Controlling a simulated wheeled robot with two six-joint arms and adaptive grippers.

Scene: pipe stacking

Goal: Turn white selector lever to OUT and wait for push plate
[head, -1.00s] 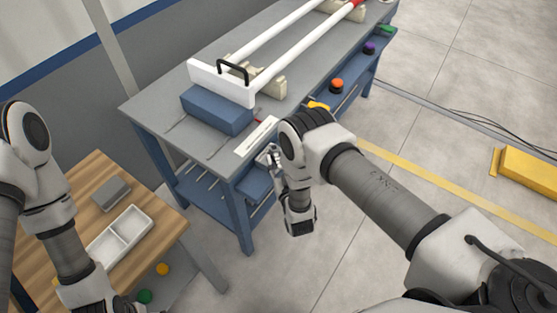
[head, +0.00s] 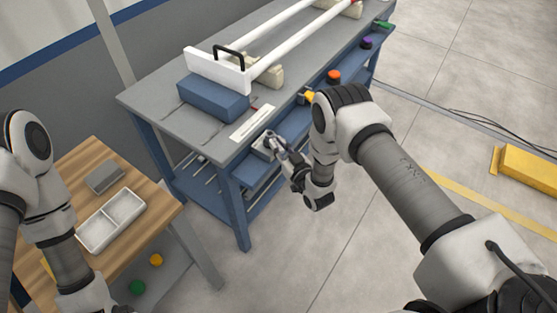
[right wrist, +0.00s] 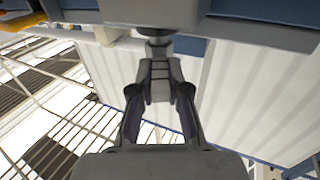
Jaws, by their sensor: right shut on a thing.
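My right gripper (head: 271,141) is at the near end of the workbench's front side, just below the top's edge. In the right wrist view, its fingers (right wrist: 159,78) are shut on a short stem under a grey block. I take this stem for the selector lever (right wrist: 157,42); it looks dark grey in the shade, and its setting cannot be read. A white plate (head: 216,72) with a black handle stands across the ends of two white pipes (head: 290,56). I cannot tell whether it is the push plate. My left gripper is out of view below the bottom edge.
A blue block (head: 212,100) and a white label strip (head: 253,123) are on the grey bench top. Orange (head: 334,76) and purple (head: 366,42) buttons line its front. A wooden table (head: 70,190) with a white tray (head: 110,220) stands at left.

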